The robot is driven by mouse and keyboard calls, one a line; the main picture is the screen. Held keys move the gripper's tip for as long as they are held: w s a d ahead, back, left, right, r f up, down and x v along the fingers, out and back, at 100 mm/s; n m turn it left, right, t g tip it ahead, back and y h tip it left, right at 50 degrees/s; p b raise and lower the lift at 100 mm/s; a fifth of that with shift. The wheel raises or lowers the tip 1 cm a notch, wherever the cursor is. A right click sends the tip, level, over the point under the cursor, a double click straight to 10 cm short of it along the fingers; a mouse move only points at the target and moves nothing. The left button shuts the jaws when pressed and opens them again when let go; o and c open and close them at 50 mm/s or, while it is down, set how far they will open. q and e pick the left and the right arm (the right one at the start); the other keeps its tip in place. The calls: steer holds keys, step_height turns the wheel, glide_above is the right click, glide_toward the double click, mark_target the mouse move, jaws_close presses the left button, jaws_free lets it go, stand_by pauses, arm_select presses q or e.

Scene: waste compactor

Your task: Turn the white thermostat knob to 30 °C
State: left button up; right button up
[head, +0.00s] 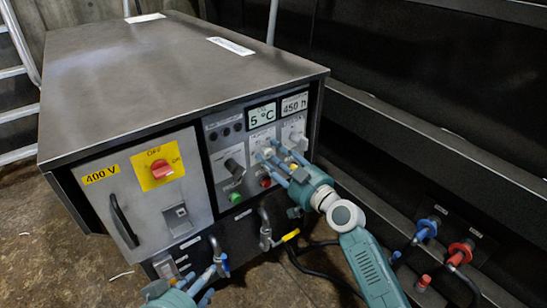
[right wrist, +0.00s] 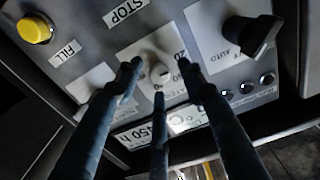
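The white thermostat knob (right wrist: 160,73) sits on a pale plate on the control panel. In the right wrist view, a dial mark "20" shows beside it. My right gripper (head: 279,151) is at the panel below the temperature display (head: 262,116), which reads 5 °C. In the right wrist view, its three fingers (right wrist: 160,78) are spread around the knob, with visible gaps; contact cannot be told. In the head view the fingers largely hide the knob. My left gripper (head: 205,280) is low at the bottom edge, its fingers apart and empty, partly cut off.
A display (head: 294,103) reading 450 h is beside the temperature display. A black OFF/AUTO knob (right wrist: 250,35) and a yellow button (right wrist: 35,28) flank the thermostat. A red switch (head: 161,169) and black handle (head: 123,221) are at left. Pipes and hoses (head: 265,232) run below.

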jaws_close()
